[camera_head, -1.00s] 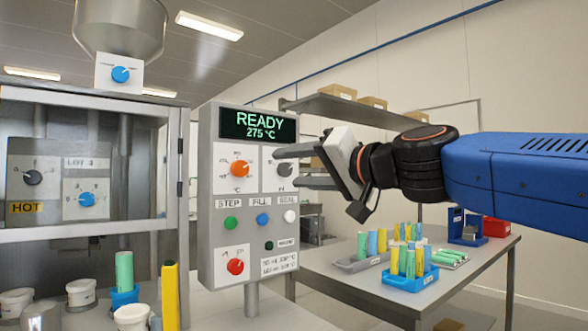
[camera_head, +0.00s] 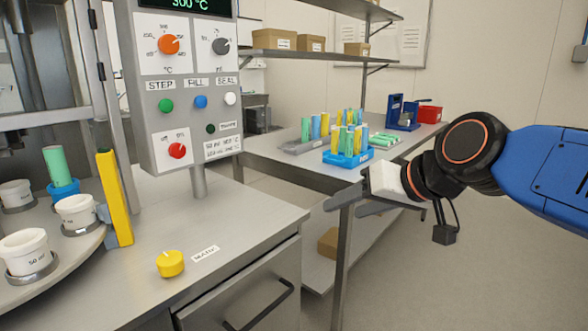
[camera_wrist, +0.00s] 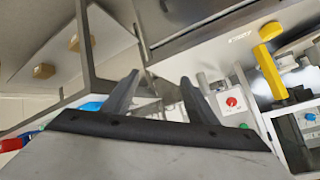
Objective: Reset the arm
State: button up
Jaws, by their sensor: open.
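My gripper (camera_head: 342,208) is open and empty at the right of the head view, in front of the steel table at the back. Its two fingers point left and touch nothing. In the wrist view my gripper (camera_wrist: 160,76) also shows its two fingers spread with nothing between them. The control panel (camera_head: 187,120) stands to the left of my gripper, clearly apart from it. Its orange knob (camera_head: 169,44) and grey knob (camera_head: 221,46) are free.
A yellow knob (camera_head: 170,263) sits on the near steel counter (camera_head: 235,225). A turntable with white cups (camera_head: 77,213) and a yellow post (camera_head: 114,198) are at the left. A blue tray (camera_head: 347,158) of coloured tubes stands on the back table. Floor at the lower right is clear.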

jog(key=s+d+f+m+g+h, duration=0.1)
jog(key=s+d+f+h, duration=0.2)
jog(key=s+d+f, duration=0.4)
jog(key=s+d+f+m+g+h, duration=0.1)
jog(key=s+d+f+g+h, duration=0.1)
jog(key=s+d+f, duration=0.5)
jog(key=d+f+h, duration=0.1)
jog(key=d+f, duration=0.3)
jog(key=f, duration=0.3)
dwell(0.4)
